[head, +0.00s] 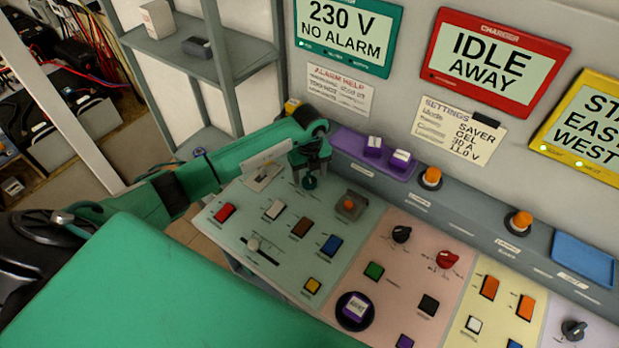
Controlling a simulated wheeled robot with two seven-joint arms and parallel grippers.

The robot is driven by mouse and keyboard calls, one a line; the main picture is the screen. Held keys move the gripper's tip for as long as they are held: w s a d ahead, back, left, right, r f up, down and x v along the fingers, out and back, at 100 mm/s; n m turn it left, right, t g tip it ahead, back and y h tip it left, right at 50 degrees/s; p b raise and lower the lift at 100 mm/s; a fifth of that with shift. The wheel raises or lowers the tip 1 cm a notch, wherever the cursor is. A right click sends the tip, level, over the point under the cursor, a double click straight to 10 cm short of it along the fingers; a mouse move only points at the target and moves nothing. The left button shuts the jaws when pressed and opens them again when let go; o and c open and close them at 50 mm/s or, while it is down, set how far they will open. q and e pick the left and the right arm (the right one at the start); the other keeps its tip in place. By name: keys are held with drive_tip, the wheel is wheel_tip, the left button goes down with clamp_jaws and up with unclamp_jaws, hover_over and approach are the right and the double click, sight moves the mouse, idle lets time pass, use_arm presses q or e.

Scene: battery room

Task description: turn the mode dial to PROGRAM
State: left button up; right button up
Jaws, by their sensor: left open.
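A dark knob (310,183) sits on the pale green section of the sloping console, with small marks around it. My left gripper (310,168) is open and points down right over this knob, with its fingers to either side. The gripper hides part of the knob and its marks, so I cannot tell where it points or whether they touch. Other dials are a black one (401,234) and a red one (447,260) on the pink section, and a grey one (573,330) at far right. Labels are too small to read, including any PROGRAM mark. My right gripper is out of view.
A white upright plate (267,156) stands left of the gripper. A red-topped button (350,204), several coloured push buttons and a slider (253,244) lie close by. A purple tray (350,143) is behind. A settings card (460,130) hangs on the wall below the red-framed screen (495,58).

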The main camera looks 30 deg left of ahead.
sight(310, 177)
use_arm(q)
wheel_tip(310, 177, up, 12)
drive_tip(key=b, duration=0.3)
drive_tip(key=shift+f, duration=0.2)
